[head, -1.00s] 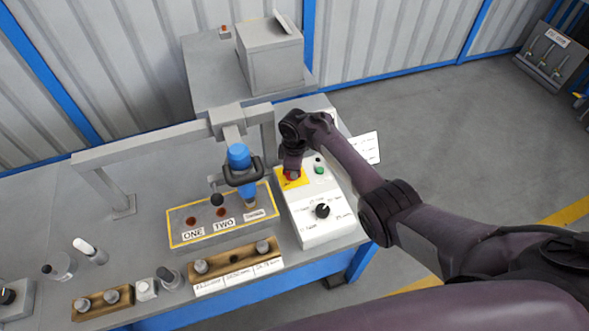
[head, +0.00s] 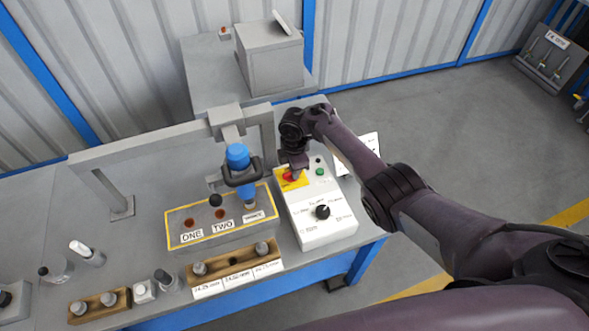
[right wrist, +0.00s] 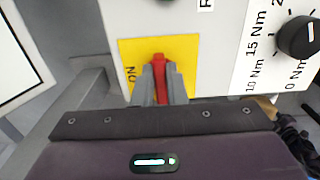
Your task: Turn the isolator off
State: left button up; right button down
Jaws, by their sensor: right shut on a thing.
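The isolator is a red handle (right wrist: 160,80) on a yellow plate (right wrist: 184,50), set in the top of a white control box (head: 318,225). In the head view the red handle (head: 290,175) shows beside the fingers. My right gripper (right wrist: 161,84) is shut on the red handle, one grey finger on each side of it. The fingers hide part of the handle and plate. My left gripper is not in view.
The box also has a green button (head: 320,171) and a black dial (head: 322,212) with Nm marks. Left of it stand a blue tool (head: 238,158) and a yellow-edged fixture (head: 200,238). Wooden holders (head: 235,262) lie in front. Open floor lies to the right.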

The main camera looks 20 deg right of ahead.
dwell(0.3)
jog(key=c, duration=1.5)
grip_release()
jog(key=shift+o, duration=0.2)
notch_tip(320, 180, up, 8)
jog(key=shift+f+p, duration=0.1)
jog(key=shift+p, duration=0.75)
